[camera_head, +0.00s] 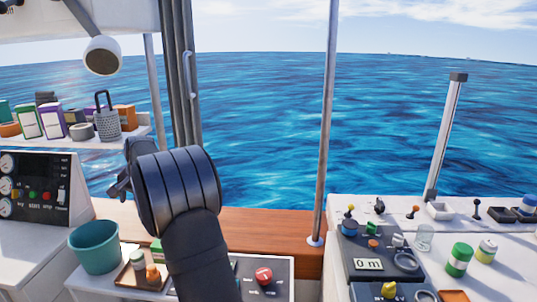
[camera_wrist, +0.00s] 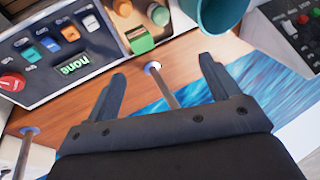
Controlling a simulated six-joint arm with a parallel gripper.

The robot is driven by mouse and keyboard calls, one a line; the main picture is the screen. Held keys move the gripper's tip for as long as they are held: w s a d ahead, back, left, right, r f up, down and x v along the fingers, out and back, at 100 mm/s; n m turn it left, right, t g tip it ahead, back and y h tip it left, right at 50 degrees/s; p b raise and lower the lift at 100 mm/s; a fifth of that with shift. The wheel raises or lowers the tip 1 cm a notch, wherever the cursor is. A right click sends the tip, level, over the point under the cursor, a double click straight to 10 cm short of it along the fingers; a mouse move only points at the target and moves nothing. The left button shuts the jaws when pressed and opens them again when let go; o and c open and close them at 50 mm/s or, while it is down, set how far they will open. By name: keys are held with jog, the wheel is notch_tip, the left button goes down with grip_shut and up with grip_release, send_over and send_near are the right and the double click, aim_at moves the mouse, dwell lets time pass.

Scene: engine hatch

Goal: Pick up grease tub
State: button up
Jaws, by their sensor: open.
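My gripper (camera_wrist: 163,88) shows in the wrist view with its two dark fingers apart and nothing between them. In the head view my arm's wrist hides most of it. No thing is clearly marked as the grease tub. Small green and orange containers (camera_head: 152,274) sit on a brown tray (camera_head: 128,282) at the lower left; the tray (camera_wrist: 172,32) also shows above the fingers in the wrist view.
A teal bucket (camera_head: 95,247) stands left of the tray. A switch panel (camera_head: 265,277) lies right of my arm. A thin metal pole (camera_head: 326,130) rises between the two work areas. A shelf at the left holds several boxes and a grey basket (camera_head: 107,122).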

jog(key=c, duration=0.5)
jog(key=n+h, duration=0.3)
send_near(136, 254)
jog(key=shift+t, duration=0.4)
jog(key=x, duration=1.2)
jog(key=shift+s+d+f, duration=0.15)
jog(key=shift+s, duration=0.2)
